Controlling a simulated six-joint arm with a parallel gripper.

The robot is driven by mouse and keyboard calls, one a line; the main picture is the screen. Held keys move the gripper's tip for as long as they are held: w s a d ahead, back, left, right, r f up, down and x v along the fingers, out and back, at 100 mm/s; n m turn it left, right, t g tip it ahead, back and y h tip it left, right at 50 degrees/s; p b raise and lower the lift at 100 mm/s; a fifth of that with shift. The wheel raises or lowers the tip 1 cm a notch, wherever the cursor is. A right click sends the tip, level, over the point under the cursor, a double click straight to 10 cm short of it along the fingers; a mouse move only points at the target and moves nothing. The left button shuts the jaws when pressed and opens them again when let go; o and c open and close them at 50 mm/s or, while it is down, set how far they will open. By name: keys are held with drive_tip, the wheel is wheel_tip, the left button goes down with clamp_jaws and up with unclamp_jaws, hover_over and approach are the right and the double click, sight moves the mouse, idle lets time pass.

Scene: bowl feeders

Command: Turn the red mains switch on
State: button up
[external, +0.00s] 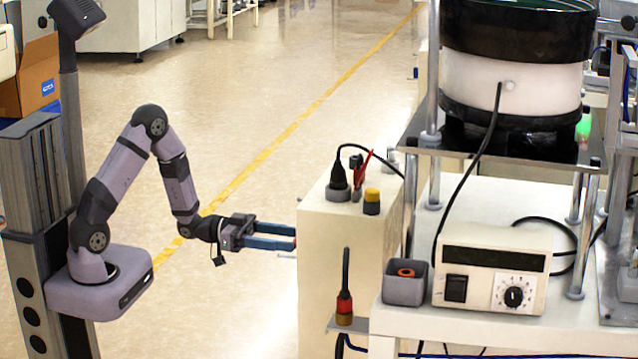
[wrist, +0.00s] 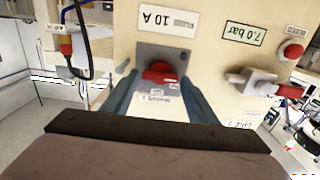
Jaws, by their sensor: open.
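The red mains switch (wrist: 160,72) is a red knob on a dark grey plate, on the front face of a cream box (external: 335,250). A white label below it in the wrist view is partly legible. My gripper (wrist: 160,80) is open, with its blue fingers either side of the red knob; I cannot tell whether they touch it. In the external view my gripper (external: 294,238) reaches right, its fingertips at the box's left side. The switch face is hidden there. I cannot tell from the knob which position it is in.
A cable with a red connector (wrist: 66,46) hangs left. A grey bin (external: 404,286) stands right of the box.

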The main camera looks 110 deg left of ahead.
drive_tip(key=c, duration=0.8)
drive_tip(key=shift+m, duration=0.3)
drive_tip(key=m+b, duration=1)
drive_tip(key=m, duration=0.1)
drive_tip(key=m+b, duration=0.6)
drive_tip(key=shift+d+f, duration=0.25)
drive_tip(key=shift+f, duration=0.05)
drive_tip(key=shift+m, duration=0.3)
drive_tip(key=o, duration=0.8)
drive_tip(key=shift+r, duration=0.1)
